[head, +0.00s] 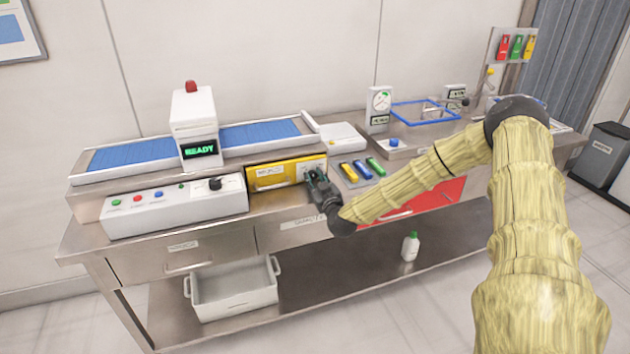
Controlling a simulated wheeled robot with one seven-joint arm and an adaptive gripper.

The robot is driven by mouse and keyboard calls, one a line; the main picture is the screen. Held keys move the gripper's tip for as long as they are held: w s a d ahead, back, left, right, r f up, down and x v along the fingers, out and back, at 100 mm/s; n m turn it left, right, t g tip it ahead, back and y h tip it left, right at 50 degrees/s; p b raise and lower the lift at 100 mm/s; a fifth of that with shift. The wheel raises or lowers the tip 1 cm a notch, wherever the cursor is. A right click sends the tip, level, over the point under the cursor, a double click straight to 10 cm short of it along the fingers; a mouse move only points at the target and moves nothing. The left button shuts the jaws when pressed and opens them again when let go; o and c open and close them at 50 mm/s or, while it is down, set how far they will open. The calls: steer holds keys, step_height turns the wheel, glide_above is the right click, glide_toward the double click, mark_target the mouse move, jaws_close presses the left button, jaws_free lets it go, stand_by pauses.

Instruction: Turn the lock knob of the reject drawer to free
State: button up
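The reject drawer appears to be the yellow front (272,178) under the right part of the conveyor. A pale label sits on its left part, too small to read for sure. My gripper (311,174) is at the right end of this yellow front, its fingers close against it. The lock knob itself is not clear; my gripper hides that area. Whether the fingers touch or grasp the knob cannot be told, nor the knob's position.
A control box (175,207) with coloured buttons and a black knob stands left of the yellow front. Yellow, blue and green tools (362,169) lie right of my gripper. The conveyor (130,153) with a READY display (199,150) is behind. A grey bin (233,290) sits on the lower shelf.

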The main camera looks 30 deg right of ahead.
steer(key=c, duration=0.3)
steer(key=shift+c, duration=0.2)
steer(key=shift+f, duration=0.1)
steer(key=shift+m+b, duration=0.9)
steer(key=shift+m, duration=0.1)
steer(key=shift+m+b, duration=1.3)
steer(key=shift+m, duration=0.5)
steer(key=o, duration=1)
steer(key=shift+d, duration=0.1)
steer(key=shift+o, duration=0.2)
